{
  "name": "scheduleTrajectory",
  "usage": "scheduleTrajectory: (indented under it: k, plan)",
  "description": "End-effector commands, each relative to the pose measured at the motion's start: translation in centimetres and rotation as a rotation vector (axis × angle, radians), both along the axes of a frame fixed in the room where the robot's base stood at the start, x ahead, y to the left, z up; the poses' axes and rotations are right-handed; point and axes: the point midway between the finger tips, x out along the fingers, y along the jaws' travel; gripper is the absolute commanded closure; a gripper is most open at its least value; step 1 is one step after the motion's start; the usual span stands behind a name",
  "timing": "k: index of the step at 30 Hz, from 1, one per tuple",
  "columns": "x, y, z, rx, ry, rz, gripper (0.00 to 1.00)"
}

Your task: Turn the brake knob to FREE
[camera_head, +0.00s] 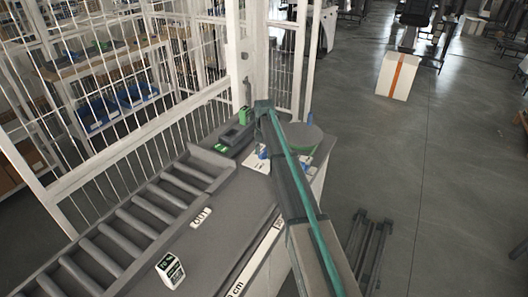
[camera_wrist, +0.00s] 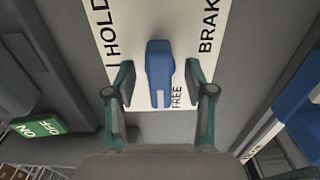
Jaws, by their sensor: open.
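In the wrist view the blue brake knob (camera_wrist: 159,62) is an elongated handle on a white label plate (camera_wrist: 130,20). The plate reads HOLD at left, BRAKE at right and FREE beside the knob's lower end. The knob lies nearly upright in the picture, with a white mark at its lower end near FREE. My gripper (camera_wrist: 159,68) is open, one finger on each side of the knob, with a visible gap on both sides. In the head view the plate (camera_head: 257,163) shows partly beside my arm, which hides most of the gripper and knob.
The head view shows a roller conveyor (camera_head: 135,228), a grey counter with an OUT label (camera_head: 201,217), and a white wire fence (camera_head: 140,130) behind. Open floor (camera_head: 430,150) lies to the right.

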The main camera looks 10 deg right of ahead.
Motion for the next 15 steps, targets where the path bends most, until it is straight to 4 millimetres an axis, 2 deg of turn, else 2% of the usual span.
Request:
scheduleTrajectory:
  k: [10,15]
  plan:
    - [0.00,0.00,0.08,0.000,0.000,-0.001,0.46]
    - [0.02,0.01,0.96,0.000,0.000,-0.001,0.46]
